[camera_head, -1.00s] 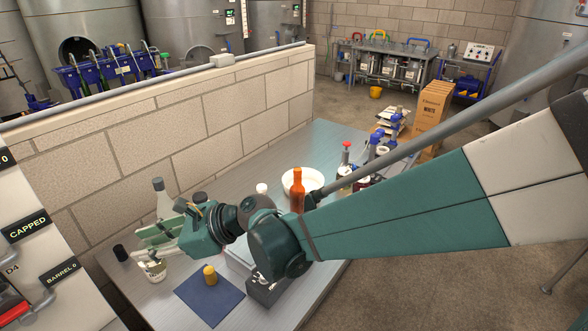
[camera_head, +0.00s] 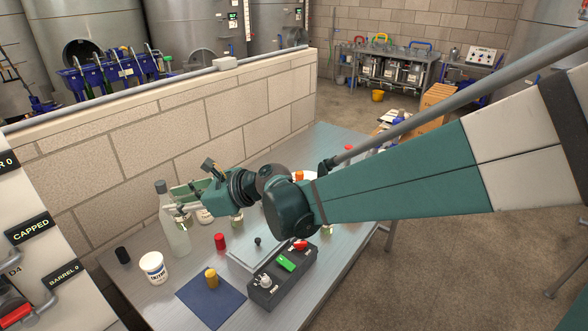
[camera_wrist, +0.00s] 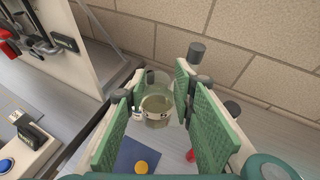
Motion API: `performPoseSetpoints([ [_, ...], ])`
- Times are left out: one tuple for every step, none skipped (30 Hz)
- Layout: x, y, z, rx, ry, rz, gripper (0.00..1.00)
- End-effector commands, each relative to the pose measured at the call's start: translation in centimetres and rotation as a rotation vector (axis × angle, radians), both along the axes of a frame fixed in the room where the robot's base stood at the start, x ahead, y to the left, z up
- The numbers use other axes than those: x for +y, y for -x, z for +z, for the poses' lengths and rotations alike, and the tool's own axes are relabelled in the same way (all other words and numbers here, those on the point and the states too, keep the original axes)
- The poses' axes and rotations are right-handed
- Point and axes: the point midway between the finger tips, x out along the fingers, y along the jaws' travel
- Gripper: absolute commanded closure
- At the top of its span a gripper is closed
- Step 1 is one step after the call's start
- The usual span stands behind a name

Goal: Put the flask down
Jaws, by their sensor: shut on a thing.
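My gripper (camera_head: 178,200) is at the left part of the grey table, above its surface. Its fingers are closed around a small clear glass flask (camera_head: 183,222) with a pale label, seen partly below the fingers. In the wrist view the flask (camera_wrist: 156,112) sits between the two green finger pads of my gripper (camera_wrist: 152,100). Its glass is clear and hard to outline. I cannot tell how far its base is above the table.
A tall clear bottle (camera_head: 176,240) stands close beside the gripper. A control box (camera_head: 282,279) stands right; a block wall (camera_head: 190,130) is behind.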

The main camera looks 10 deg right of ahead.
Motion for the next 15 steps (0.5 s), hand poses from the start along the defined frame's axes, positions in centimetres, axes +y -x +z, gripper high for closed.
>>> performPoseSetpoints([
  [-1.0, -1.8, 0.1, 0.002, 0.0, -0.03, 0.89],
  [-1.7, -2.9, 0.1, 0.002, -0.002, -0.049, 0.89],
  [-2.4, -4.2, 0.1, 0.004, -0.003, -0.072, 0.89],
  [-3.0, -5.2, 0.2, 0.006, -0.003, -0.09, 0.89],
  [-3.7, -6.2, 0.2, 0.007, -0.004, -0.108, 0.89],
  [-4.5, -7.4, 0.2, 0.008, -0.005, -0.131, 0.89],
  [-5.2, -8.4, 0.2, 0.008, -0.006, -0.148, 0.89],
  [-5.9, -9.4, 0.2, 0.01, -0.006, -0.166, 0.89],
  [-6.8, -10.6, 0.2, 0.012, -0.007, -0.188, 0.89],
  [-7.5, -11.5, 0.2, 0.012, -0.009, -0.206, 0.89],
  [-8.3, -12.4, 0.2, 0.012, -0.01, -0.223, 0.89],
  [-9.2, -13.6, 0.2, 0.014, -0.012, -0.246, 0.89],
  [-10.0, -14.5, 0.2, 0.015, -0.013, -0.263, 0.89],
  [-10.8, -15.3, 0.2, 0.017, -0.014, -0.28, 0.89],
  [-11.8, -16.5, 0.2, 0.016, -0.016, -0.302, 0.89],
])
